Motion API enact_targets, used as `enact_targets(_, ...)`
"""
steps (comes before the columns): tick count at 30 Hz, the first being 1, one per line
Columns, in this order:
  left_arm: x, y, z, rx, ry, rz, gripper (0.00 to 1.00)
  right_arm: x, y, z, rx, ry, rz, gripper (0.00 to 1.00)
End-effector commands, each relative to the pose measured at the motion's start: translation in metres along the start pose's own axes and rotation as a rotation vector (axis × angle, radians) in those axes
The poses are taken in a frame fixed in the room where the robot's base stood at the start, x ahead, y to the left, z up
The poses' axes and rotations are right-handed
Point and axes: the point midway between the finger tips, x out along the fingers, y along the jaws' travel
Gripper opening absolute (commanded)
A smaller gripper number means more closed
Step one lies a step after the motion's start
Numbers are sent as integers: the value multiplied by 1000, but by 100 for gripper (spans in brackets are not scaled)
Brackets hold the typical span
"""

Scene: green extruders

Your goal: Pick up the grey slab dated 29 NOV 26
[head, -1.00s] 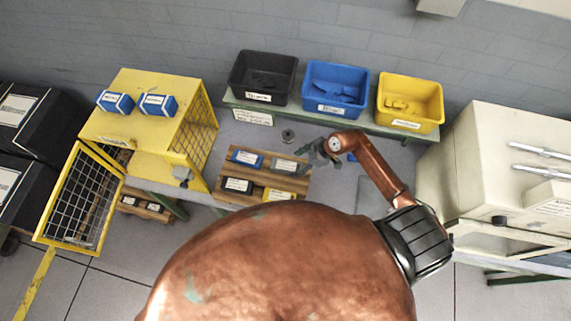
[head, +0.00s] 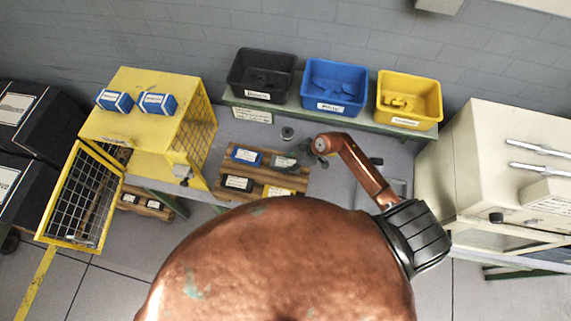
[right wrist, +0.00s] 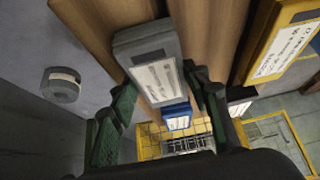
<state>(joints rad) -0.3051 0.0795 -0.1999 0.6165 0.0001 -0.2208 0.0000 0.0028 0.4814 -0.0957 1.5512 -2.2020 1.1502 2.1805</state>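The grey slab (head: 283,162) lies on a wooden pallet (head: 248,170) on the bench, at the pallet's back right. In the right wrist view the slab (right wrist: 148,48) shows its white label; the date is too blurred to read. My right gripper (head: 299,151) is over the slab's right side in the head view. In the right wrist view its green fingers (right wrist: 160,92) are apart, one on each side of the slab's label end. I see no clear contact. My left gripper is in neither view.
A blue slab (head: 246,156), a black slab (head: 238,184) and a yellow slab (head: 279,191) share the pallet. A round grey puck (head: 288,133) stands behind it. Black, blue and yellow bins line the back; a yellow cage (head: 140,115) stands left, a beige machine (head: 490,155) right.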

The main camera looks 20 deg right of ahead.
Motion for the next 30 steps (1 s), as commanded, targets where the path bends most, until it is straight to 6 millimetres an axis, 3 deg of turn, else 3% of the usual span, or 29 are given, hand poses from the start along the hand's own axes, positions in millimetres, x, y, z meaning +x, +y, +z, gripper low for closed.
enact_targets(14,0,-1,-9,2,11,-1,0,0,0,0,0,0,0,9)
enact_targets(23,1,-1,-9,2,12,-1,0,-2,1,-2,-1,2,1,9)
enact_targets(30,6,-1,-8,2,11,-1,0,-21,2,-14,-5,3,4,9)
